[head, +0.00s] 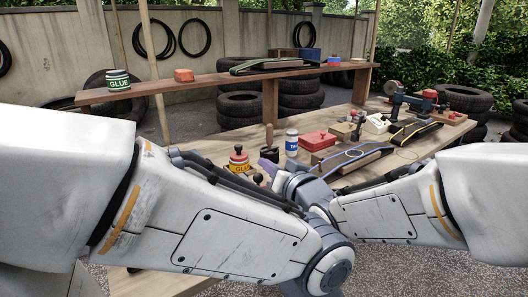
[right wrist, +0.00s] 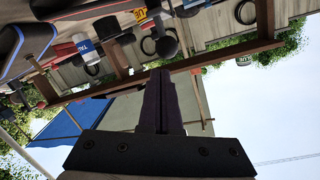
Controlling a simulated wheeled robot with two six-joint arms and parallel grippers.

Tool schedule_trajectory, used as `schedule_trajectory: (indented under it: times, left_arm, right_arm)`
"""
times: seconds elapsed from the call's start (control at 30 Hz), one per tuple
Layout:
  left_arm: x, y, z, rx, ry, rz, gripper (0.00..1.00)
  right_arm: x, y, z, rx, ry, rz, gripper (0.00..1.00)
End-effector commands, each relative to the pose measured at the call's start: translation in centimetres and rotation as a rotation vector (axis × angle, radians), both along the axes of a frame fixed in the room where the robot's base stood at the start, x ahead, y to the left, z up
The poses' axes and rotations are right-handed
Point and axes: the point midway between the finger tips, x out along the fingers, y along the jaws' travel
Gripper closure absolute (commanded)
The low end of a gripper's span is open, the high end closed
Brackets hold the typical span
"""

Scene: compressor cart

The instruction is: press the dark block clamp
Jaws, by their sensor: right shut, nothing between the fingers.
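My right gripper (head: 266,166) is at the near edge of the workbench, in front of the small pots. Its dark purple fingers (right wrist: 160,74) are together and empty in the right wrist view. A dark round knob (head: 258,177) shows close beside it; it seems to be the dark knob (right wrist: 166,46) near the fingertips in the wrist view. This may belong to the dark block clamp, but its body is hidden and I cannot tell for sure. I cannot see the fingers touch it. My left arm crosses the front; its gripper is not visible.
A yellow-red glue tin (head: 239,162), a dark pot with a wooden handle (head: 269,148) and a white-blue bottle (head: 291,142) stand close by. A red box (head: 318,141) and a tyre strip with a blue line (head: 352,155) lie right. A raised plank shelf (head: 215,81) runs behind.

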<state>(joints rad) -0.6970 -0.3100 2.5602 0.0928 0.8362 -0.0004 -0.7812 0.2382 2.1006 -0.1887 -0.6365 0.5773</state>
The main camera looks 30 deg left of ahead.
Motion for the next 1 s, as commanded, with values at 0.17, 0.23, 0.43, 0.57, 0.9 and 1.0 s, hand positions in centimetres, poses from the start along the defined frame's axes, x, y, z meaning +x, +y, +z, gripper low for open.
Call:
schedule_trajectory:
  times: [0.17,0.23,0.43,0.57,0.9,1.0]
  left_arm:
    - [0.0,0.0,2.0,-0.001,-0.002,0.000,0.50]
    - [0.0,0.0,2.0,0.000,0.000,0.000,0.50]
    - [0.0,0.0,2.2,0.000,0.000,0.000,0.50]
    - [0.0,0.0,2.3,0.000,0.000,0.000,0.50]
    - [0.0,0.0,2.4,0.000,0.000,0.000,0.50]
    - [0.0,0.0,2.4,0.000,0.000,0.000,0.50]
  right_arm:
    - [-0.1,-1.0,2.2,-0.001,0.001,0.000,1.00]
    - [-1.2,-2.4,2.2,-0.001,0.001,0.000,1.00]
    - [-3.8,-5.6,2.5,0.000,-0.001,0.001,1.00]
    - [-4.8,-6.9,2.5,-0.001,0.000,0.001,1.00]
    - [-5.4,-7.6,2.5,0.000,0.000,0.001,1.00]
    - [-5.4,-7.6,2.5,0.000,0.000,0.001,1.00]
